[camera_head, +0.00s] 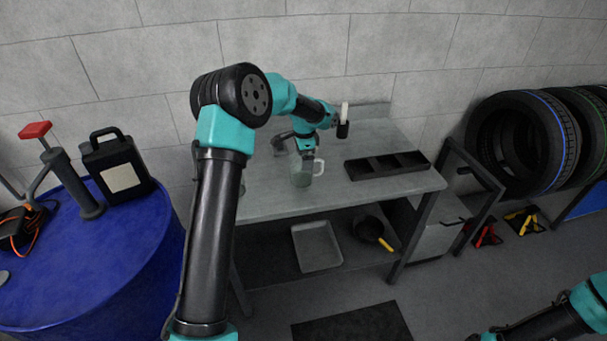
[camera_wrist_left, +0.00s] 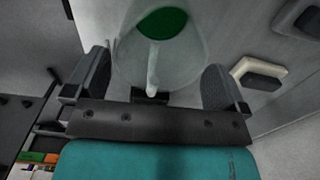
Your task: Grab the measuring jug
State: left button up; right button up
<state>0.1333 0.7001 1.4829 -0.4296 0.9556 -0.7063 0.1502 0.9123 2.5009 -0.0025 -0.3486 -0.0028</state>
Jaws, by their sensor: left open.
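The measuring jug (camera_head: 301,177) is clear and stands on the grey workbench (camera_head: 262,203), with its handle on the right in the head view. In the left wrist view the jug (camera_wrist_left: 185,55) shows as a translucent vessel with a green disc inside its outline and its handle pointing toward my palm. My left gripper (camera_head: 306,148) is at the top of the jug and hides part of it. In the wrist view its fingers (camera_wrist_left: 155,78) are apart, one on each side of the jug and handle. I cannot tell whether they touch it. My right gripper is out of view; only part of that arm shows.
A black compartment tray (camera_head: 388,165) lies right of the jug. A black holder (camera_head: 343,130) with a white item is behind. A grey tray (camera_head: 316,247) and a pan (camera_head: 369,229) sit on the lower shelf. A blue drum (camera_head: 95,260) stands left, tyres (camera_head: 525,140) right.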

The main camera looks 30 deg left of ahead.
pick_arm(q)
jog(key=shift+f, duration=1.85)
jog(key=shift+d, duration=0.1)
jog(key=shift+c, duration=0.5)
jog(key=c, duration=0.7)
jog(key=shift+r, duration=0.35)
jog(key=shift+s+d+r, duration=0.7)
jog(key=shift+s+d, duration=0.65)
jog(key=shift+s, duration=0.95)
jog(key=shift+s+d+r, duration=0.75)
jog(key=shift+s+d, duration=0.65)
jog(key=shift+s, duration=0.9)
jog(key=shift+s+d+r, duration=0.7)
jog(key=shift+s+d, duration=0.65)
jog(key=shift+s, duration=0.95)
